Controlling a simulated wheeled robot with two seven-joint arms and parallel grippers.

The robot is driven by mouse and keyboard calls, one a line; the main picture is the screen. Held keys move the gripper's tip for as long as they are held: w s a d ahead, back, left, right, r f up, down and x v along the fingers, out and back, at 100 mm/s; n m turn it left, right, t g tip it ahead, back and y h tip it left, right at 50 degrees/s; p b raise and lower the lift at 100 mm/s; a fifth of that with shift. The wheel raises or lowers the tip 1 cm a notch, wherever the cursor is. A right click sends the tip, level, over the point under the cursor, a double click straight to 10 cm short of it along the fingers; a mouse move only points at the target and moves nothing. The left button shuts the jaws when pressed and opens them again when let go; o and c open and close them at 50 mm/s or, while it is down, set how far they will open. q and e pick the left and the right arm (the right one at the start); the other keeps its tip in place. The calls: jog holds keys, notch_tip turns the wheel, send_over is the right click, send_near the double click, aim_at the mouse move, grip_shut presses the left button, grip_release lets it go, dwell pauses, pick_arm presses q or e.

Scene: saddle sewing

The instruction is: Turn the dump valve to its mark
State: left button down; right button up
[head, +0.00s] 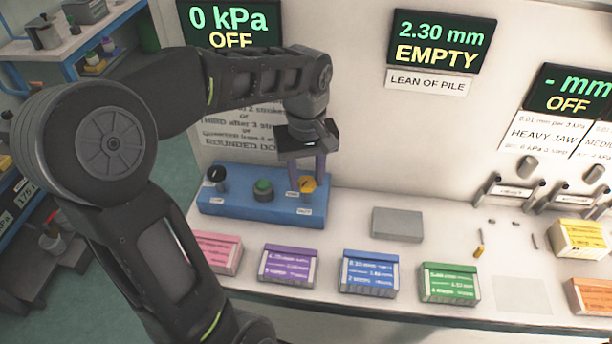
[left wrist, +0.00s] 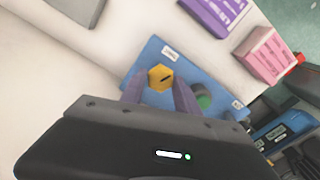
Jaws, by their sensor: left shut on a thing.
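The yellow six-sided knob (head: 308,184) of the dump valve sits at the right end of a blue control box (head: 260,211) on the bench. It also shows in the left wrist view (left wrist: 160,77), with a short dark line on its face. My left gripper (head: 307,176) reaches down from above with its purple fingers on either side of the knob, shut on it. In the left wrist view the fingers (left wrist: 160,93) flank the knob. The small labels beside the knob are too small to read surely. My right gripper is not in view.
A green button (head: 263,188) and a black knob (head: 216,175) share the box. Pink, purple, blue (head: 369,272) and green boxes line the front edge. A grey block (head: 397,224) lies behind them. Screens read 0 kPa OFF (head: 232,22) and 2.30 mm EMPTY (head: 441,42).

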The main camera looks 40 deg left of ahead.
aim_at(307, 180)
pick_arm(q)
jog(key=m, duration=0.6)
jog(key=shift+w+d, duration=0.1)
jog(key=m, duration=0.6)
dwell(0.5)
jog(key=c, duration=0.9)
grip_release()
notch_tip(307, 180, up, 8)
jog(key=shift+f, duration=0.1)
